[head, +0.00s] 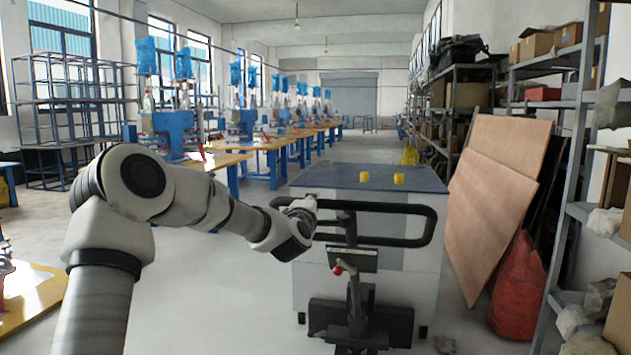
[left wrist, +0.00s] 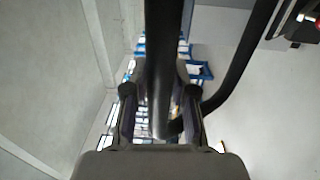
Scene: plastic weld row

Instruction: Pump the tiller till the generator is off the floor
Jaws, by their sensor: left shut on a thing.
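The tiller (head: 355,285) of a pallet jack stands in front of the generator, with a wide black loop handle (head: 400,242) at its top and a red knob (head: 337,270) lower down. The generator is a large light-grey box (head: 310,280) with a dark top. Its lower front is partly hidden by the jack's black body (head: 385,325), and I cannot tell whether it is clear of the floor. My left gripper (head: 303,210) is shut on the loop's left end. In the left wrist view the black handle bar (left wrist: 160,50) runs between its fingers (left wrist: 160,110). My right gripper is not in view.
Two yellow caps (head: 398,178) sit on the generator top. Wooden boards (head: 495,200) and a red sack (head: 518,290) lean at the right beside shelving (head: 570,200). Workbenches with blue machines (head: 240,120) line the left. The floor (head: 220,290) left of the generator is clear.

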